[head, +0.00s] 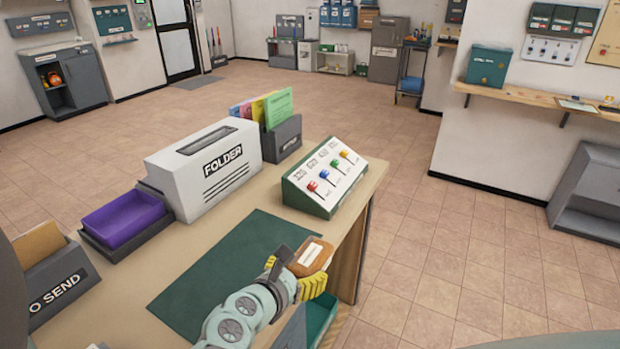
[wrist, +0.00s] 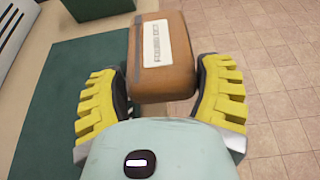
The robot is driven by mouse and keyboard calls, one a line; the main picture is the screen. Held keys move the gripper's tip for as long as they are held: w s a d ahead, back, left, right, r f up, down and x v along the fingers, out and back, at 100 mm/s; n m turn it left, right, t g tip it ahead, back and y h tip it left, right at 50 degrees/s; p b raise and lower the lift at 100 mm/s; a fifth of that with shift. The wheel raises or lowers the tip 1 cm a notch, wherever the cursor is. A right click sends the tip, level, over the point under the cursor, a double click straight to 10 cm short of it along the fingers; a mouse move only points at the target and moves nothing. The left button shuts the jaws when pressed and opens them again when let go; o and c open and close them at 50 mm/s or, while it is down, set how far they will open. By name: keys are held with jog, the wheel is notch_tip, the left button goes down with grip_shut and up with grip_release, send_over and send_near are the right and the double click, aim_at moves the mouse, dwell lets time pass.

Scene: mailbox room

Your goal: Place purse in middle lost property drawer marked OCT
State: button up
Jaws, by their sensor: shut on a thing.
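The brown purse (head: 316,254) with a white label is in my gripper (head: 306,266), above the right front edge of the desk. In the wrist view the purse (wrist: 178,88) sits between the two yellow fingers of my gripper (wrist: 160,76), and its label faces up. The gripper is shut on the purse. A green drawer-like part (head: 318,318) shows low at the desk's right side, partly hidden by my arm. I cannot read an OCT mark on any drawer.
Tiled floor (head: 440,260) to the right is clear. A wall shelf (head: 535,100) stands beyond.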

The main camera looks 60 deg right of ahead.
jog(key=shift+r, duration=0.1)
jog(key=w+a+r+n+t+y+p, duration=0.1)
jog(key=w+a+r+n+t, duration=0.25)
jog(key=w, duration=0.35)
jog(key=w+a+r+n+t+y+p, duration=0.1)
jog(key=w+a+r+n+t, duration=0.2)
jog(key=w, duration=0.5)
jog(key=w+a+r+n+t+y+p, duration=0.1)
jog(key=w+a+r+t+p, duration=0.15)
jog(key=w+a, duration=0.35)
jog(key=w+a+r+n+t+y+p, duration=0.1)
jog(key=w+a+r+n+y, duration=0.25)
jog(key=a, duration=0.45)
jog(key=w+a+r+n+t+y, duration=0.1)
jog(key=w+a+r+n+y, duration=0.25)
jog(key=a, duration=0.45)
jog(key=w+a+r+n+t+y+p, duration=0.1)
jog(key=w+a+r+n+t+y, duration=0.2)
jog(key=a, duration=0.5)
notch_tip(320, 180, up, 37)
jog(key=g+p, duration=0.1)
jog(key=p, duration=3.7)
jog(key=shift+w+a+r+g, duration=0.15)
jog(key=shift+w+a+g, duration=0.1)
jog(key=shift+w+g, duration=0.05)
